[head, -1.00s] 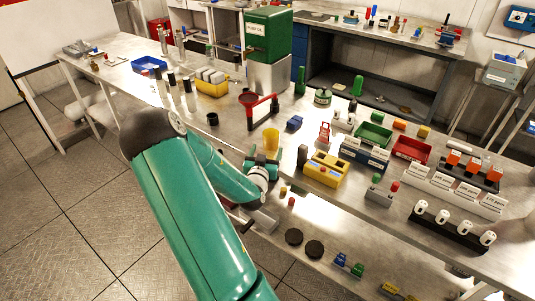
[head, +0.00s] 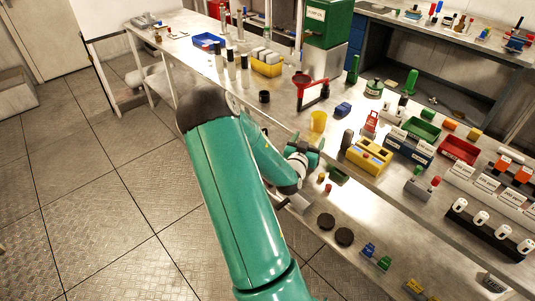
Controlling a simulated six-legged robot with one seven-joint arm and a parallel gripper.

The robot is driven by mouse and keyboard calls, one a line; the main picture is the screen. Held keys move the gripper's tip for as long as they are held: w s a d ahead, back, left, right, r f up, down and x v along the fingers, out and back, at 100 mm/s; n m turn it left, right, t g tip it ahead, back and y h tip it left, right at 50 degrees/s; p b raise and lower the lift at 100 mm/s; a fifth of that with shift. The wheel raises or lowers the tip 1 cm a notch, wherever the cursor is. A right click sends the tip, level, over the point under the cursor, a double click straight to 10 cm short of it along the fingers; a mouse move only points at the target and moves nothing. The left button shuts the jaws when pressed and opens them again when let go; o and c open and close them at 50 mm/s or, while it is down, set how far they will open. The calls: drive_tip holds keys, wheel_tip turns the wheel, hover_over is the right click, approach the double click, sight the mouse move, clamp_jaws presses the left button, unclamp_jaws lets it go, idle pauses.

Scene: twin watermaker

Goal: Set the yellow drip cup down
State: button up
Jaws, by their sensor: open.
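The yellow drip cup (head: 318,121) is upright on the steel bench near its front edge, just beyond my gripper. My gripper (head: 314,146) is at the bench's front edge, on the near side of the cup. It looks empty, and its fingers are small and partly hidden by my wrist. A narrow gap seems to show between cup and gripper, but I cannot tell exactly how far apart they are.
A red-topped stand (head: 313,92) is behind the cup, with a blue block (head: 343,109) to its right. A yellow box (head: 367,156) and a dark cylinder (head: 347,139) stand right of the gripper.

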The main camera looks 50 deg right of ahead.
drive_tip(key=w+a+r+t+y, duration=0.25)
drive_tip(key=w+a+y, duration=0.35)
drive_tip(key=w+a, duration=0.5)
drive_tip(key=w+a+r+n+t+y, duration=0.1)
drive_tip(key=w+a+r+n+y, duration=0.2)
drive_tip(key=a, duration=0.5)
drive_tip(key=w+a+r+n+y, duration=0.1)
drive_tip(key=a+r+n+y, duration=0.2)
drive_tip(key=a, duration=0.6)
drive_tip(key=s+a+r+n+y, duration=0.2)
drive_tip(key=s+a+r, duration=0.3)
drive_tip(key=a, duration=0.5)
drive_tip(key=s+a+r+n+g+y, duration=0.1)
drive_tip(key=s+a+r+n+y, duration=0.2)
drive_tip(key=a, duration=0.8)
drive_tip(key=s+r+n, duration=0.1)
drive_tip(key=s+r, duration=0.1)
drive_tip(key=s, duration=0.1)
drive_tip(key=shift+s+a+r+n+y, duration=0.15)
drive_tip(key=shift+a+r+n+y, duration=0.15)
drive_tip(key=shift+r, duration=0.1)
drive_tip(key=shift+o, duration=0.5)
drive_tip(key=s+a+r+n+g, duration=0.1)
drive_tip(key=s+a+n+g, duration=0.1)
drive_tip(key=s, duration=0.5)
drive_tip(key=shift+a, duration=0.65)
